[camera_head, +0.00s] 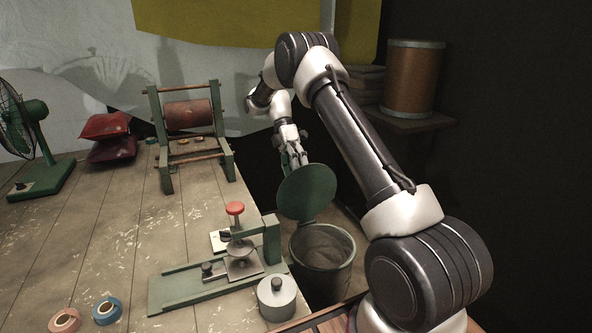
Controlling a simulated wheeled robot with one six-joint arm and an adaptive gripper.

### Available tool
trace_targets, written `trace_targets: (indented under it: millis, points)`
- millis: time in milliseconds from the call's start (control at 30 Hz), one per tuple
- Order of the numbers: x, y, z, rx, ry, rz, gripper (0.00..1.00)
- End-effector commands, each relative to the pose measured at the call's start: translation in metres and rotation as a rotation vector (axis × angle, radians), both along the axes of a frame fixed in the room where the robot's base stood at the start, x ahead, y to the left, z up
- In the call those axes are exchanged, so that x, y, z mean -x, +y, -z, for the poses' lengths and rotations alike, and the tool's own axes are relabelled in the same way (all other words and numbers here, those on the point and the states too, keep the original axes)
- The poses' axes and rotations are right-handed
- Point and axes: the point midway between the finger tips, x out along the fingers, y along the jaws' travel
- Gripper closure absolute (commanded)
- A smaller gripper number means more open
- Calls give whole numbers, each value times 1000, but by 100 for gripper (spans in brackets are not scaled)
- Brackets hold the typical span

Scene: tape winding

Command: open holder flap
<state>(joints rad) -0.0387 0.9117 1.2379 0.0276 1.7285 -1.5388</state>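A dark round bin (320,262) stands beside the table's right edge, with its mouth uncovered and its inside looking empty. A green round lid or flap (307,194) stands tilted up above its rear rim. My gripper (297,162) is at the top edge of this green disc, touching it or very close. Its fingertips are small and partly hidden, so I cannot tell if they are shut on the disc. A green tape-winding fixture (190,287) with a red knob (235,209) sits on the table. No other part is clearly a holder flap.
Pink (65,320) and blue (107,310) tape rolls and a grey lidded pot (277,298) are near the front. The table's left-middle (100,235) is clear.

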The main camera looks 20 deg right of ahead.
Motion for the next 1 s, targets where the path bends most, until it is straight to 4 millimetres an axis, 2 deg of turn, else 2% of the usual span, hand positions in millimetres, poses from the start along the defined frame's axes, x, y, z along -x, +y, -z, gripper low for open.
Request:
trace_targets:
  millis: [33, 400, 433, 467, 567, 867, 1000]
  points:
    - [2, 1, 10, -3, 4, 4, 70]
    - [2, 1, 10, -3, 4, 4, 70]
    - [2, 1, 10, -3, 4, 4, 31]
    - [2, 1, 10, -2, 4, 3, 36]
    - [1, 1, 9, -2, 2, 3, 33]
    - [1, 1, 9, -2, 1, 4, 36]
    - [-6, 1, 10, -2, 1, 3, 38]
